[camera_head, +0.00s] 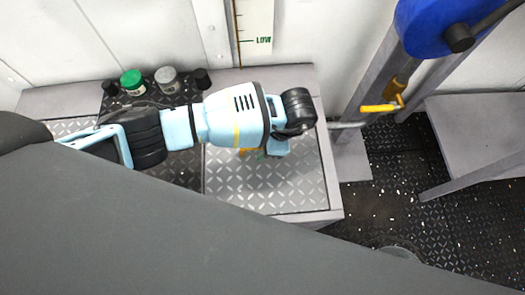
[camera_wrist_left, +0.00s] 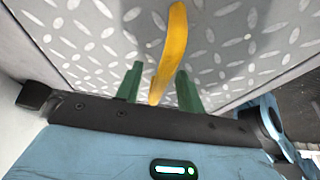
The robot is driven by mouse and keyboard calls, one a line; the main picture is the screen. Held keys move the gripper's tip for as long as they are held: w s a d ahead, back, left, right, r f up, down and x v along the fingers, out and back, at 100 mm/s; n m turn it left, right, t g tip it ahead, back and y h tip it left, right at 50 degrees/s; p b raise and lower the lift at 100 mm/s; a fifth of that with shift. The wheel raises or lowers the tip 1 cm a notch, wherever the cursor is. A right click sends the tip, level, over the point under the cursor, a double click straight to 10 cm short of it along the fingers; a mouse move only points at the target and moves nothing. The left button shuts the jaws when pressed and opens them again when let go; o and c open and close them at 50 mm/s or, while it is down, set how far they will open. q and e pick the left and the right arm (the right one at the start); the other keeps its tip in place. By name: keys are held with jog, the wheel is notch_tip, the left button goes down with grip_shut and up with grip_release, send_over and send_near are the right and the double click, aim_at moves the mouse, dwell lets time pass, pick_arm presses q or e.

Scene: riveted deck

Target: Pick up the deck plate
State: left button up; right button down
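The deck plate (camera_head: 290,190) is a grey diamond-tread metal panel lying flat in the right half of a low bench top in the head view. Its tread surface (camera_wrist_left: 240,50) fills the upper left wrist view. A yellow handle (camera_wrist_left: 170,50) stands on it; only a bit of the handle (camera_head: 243,152) shows past my arm in the head view. My left gripper (camera_wrist_left: 160,86) is open, with one green finger on each side of the handle and a gap to both. My forearm and wrist hide part of the plate. My right gripper is not in view.
A green-lidded jar (camera_head: 132,82), a grey-lidded jar (camera_head: 167,80) and dark knobs stand at the bench's back left. A blue wheel (camera_head: 440,25) on a post with a yellow lever (camera_head: 378,108) stands right of the bench. A grey table (camera_head: 480,130) is farther right.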

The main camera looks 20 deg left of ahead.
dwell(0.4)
pick_arm(q)
jog(key=shift+f, duration=0.25)
grip_shut()
dwell(0.4)
dwell(0.5)
dwell(0.5)
jog(key=shift+r, duration=0.1)
